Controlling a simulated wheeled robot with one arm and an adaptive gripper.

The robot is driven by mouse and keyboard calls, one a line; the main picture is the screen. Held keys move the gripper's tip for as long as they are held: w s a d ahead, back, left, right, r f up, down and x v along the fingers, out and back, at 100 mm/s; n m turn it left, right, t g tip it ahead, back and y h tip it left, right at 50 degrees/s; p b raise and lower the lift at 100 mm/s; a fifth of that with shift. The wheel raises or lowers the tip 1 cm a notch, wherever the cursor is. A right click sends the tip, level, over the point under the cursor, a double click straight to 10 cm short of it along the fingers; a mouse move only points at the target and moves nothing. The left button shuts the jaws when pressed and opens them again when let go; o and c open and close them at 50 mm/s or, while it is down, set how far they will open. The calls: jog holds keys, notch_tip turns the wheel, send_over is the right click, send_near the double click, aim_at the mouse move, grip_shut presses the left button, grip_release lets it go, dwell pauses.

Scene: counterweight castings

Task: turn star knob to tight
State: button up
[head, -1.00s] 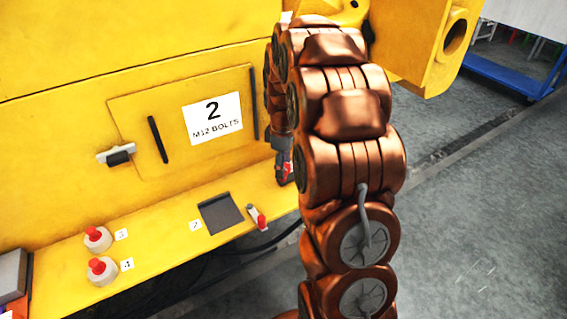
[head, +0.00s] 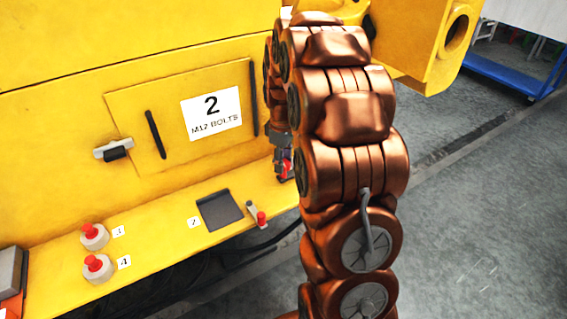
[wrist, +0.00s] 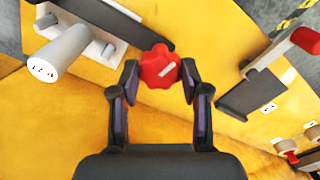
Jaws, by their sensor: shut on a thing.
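The red star knob (wrist: 160,68) shows in the wrist view with a short white line on its face, slanting up to the right. My gripper (wrist: 158,76) has its two dark fingers closed on either side of the knob. In the head view my gripper (head: 284,165) is at the yellow ledge, mostly hidden behind my arm, and only a bit of red shows there. No tight or loose marking can be read near the knob.
A grey cylinder (wrist: 62,52) and dark bar (wrist: 112,22) stand left of the knob in the wrist view. A red-handled lever (head: 257,214), dark plate (head: 220,208) and two red-topped knobs (head: 94,236) sit along the yellow ledge (head: 165,230).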

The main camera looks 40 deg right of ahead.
jog(key=m+b, duration=0.1)
jog(key=m, duration=0.1)
jog(key=m+b, duration=0.2)
jog(key=shift+f+m, duration=0.2)
jog(key=shift+m, duration=0.1)
jog(key=m+b, duration=0.2)
jog(key=shift+m, duration=0.3)
jog(key=m+b, duration=0.1)
jog(key=m, duration=0.2)
jog(key=shift+m, duration=0.4)
jog(key=m+b, duration=0.1)
jog(key=m, duration=0.3)
jog(key=shift+r, duration=0.15)
jog(key=m, duration=0.4)
jog(key=shift+b, duration=0.35)
jog(key=m, duration=0.4)
jog(key=shift+r+m, duration=0.1)
jog(key=shift+m, duration=0.2)
jog(key=m+p, duration=0.1)
jog(key=m, duration=0.2)
jog(key=shift+m, duration=0.3)
jog(key=shift+m+p, duration=0.95)
jog(key=shift+m, duration=1.15)
